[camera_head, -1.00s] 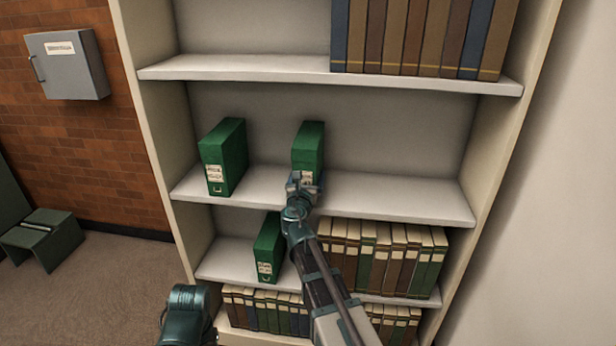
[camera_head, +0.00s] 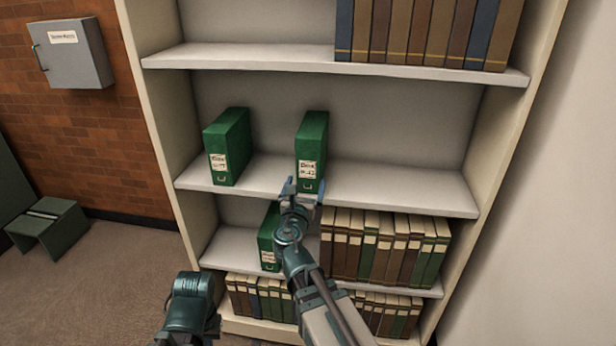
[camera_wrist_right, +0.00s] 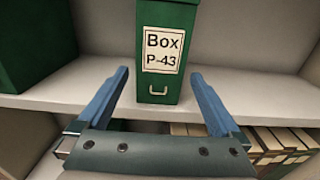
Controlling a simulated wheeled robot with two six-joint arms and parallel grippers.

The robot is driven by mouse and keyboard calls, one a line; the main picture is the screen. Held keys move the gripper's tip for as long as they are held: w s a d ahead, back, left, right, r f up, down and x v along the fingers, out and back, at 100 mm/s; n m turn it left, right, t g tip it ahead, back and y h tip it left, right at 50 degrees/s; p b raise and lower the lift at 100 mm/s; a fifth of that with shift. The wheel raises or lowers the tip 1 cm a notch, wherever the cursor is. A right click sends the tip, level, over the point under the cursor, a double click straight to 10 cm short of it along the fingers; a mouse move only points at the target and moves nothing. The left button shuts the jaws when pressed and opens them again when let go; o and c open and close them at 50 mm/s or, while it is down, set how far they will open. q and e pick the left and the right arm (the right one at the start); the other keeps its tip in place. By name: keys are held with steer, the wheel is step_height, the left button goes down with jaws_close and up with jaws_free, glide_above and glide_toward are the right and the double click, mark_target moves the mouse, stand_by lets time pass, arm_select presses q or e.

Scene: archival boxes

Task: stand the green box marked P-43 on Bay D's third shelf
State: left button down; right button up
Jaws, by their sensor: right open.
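The green box marked P-43 (camera_head: 311,150) stands upright on the shelf with the two green boxes, its label facing out. In the right wrist view the box P-43 (camera_wrist_right: 168,50) stands just beyond the fingertips, with its label and small handle in plain sight. My right gripper (camera_head: 301,187) is open and empty in front of the box's lower front; in the wrist view its blue fingers (camera_wrist_right: 160,80) are spread, one on each side of the box's base as seen. A dark teal part at the bottom left of the head view seems to be my left arm; its gripper does not show.
Another green box (camera_head: 228,147) stands to the left on the same shelf (camera_head: 400,190). A third green box (camera_head: 267,240) is on the shelf below, partly behind my arm, beside a row of books (camera_head: 385,245). The shelf right of P-43 is clear.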

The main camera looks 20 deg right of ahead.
steer(key=shift+s+a, duration=0.25)
steer(key=shift+s, duration=0.2)
steer(key=s+a+f+m+g+y, duration=0.1)
steer(key=s+a+f+m+g, duration=0.35)
steer(key=f+m, duration=0.35)
steer(key=s+a+f+m+g+y, duration=0.1)
steer(key=s+a+f+m+g, duration=0.3)
steer(key=f+m, duration=0.45)
steer(key=s+a+f+m+g+y, duration=0.2)
steer(key=s+a+m+g+y, duration=0.1)
steer(key=s+a, duration=0.3)
steer(key=s+a+f+m+g+y, duration=0.3)
steer(key=s+a+m+g, duration=0.1)
steer(key=s+a+m, duration=0.2)
steer(key=shift+s+a+f, duration=0.2)
steer(key=shift+s+a, duration=0.25)
steer(key=shift+s, duration=0.8)
steer(key=shift+r+m, duration=0.1)
steer(key=shift+m, duration=0.15)
